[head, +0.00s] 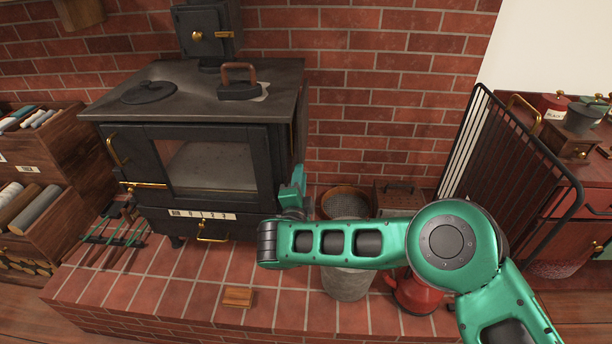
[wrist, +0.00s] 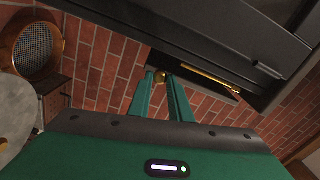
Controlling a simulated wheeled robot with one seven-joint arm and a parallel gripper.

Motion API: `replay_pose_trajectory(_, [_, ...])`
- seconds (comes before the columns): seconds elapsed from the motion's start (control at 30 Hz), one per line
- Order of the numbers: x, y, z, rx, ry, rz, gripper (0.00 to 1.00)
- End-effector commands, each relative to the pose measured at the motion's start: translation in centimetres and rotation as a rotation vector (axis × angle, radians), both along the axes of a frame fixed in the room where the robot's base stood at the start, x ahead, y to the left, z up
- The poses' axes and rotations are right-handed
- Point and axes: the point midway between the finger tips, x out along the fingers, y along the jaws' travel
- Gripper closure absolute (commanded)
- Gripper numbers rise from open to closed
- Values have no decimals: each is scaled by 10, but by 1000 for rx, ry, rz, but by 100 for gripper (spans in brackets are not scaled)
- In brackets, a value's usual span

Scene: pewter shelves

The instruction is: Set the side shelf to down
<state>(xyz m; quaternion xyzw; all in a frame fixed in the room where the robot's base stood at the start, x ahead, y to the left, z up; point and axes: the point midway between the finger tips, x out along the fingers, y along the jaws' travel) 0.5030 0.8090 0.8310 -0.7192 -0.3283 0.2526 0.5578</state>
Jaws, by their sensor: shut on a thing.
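The black stove (head: 200,160) stands on the brick hearth against the brick wall. Its side shelf appears as a narrow dark panel (wrist: 200,82) with a brass rod along it, beside the stove body in the wrist view. In the head view the shelf is mostly hidden at the stove's right side, and its angle is unclear. My gripper (head: 297,178) is at the stove's right side.
A flat iron (head: 240,88) stands on the stove top. A black fireguard (head: 510,145) stands right. A wooden block (head: 238,297) lies on the hearth.

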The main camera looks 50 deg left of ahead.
Motion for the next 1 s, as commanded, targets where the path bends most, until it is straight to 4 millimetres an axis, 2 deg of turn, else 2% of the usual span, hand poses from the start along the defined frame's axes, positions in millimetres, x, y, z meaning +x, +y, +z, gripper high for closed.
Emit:
replay_pose_trajectory(0.03, [-12, 2, -9, -7, 18, 15, 100])
replay_pose_trajectory(0.33, [-15, 3, -9, -7, 20, 20, 100])
replay_pose_trajectory(0.37, [-15, 3, -9, -7, 20, 20, 80])
replay_pose_trajectory(0.43, [-15, 3, -9, -6, 20, 20, 63])
replay_pose_trajectory(0.77, [-10, 2, -3, 0, 11, 13, 63])
replay_pose_trajectory(0.87, [-16, 1, -3, 1, 11, 19, 63])
replay_pose_trajectory(1.0, [-35, -3, -3, -1, 11, 38, 63])
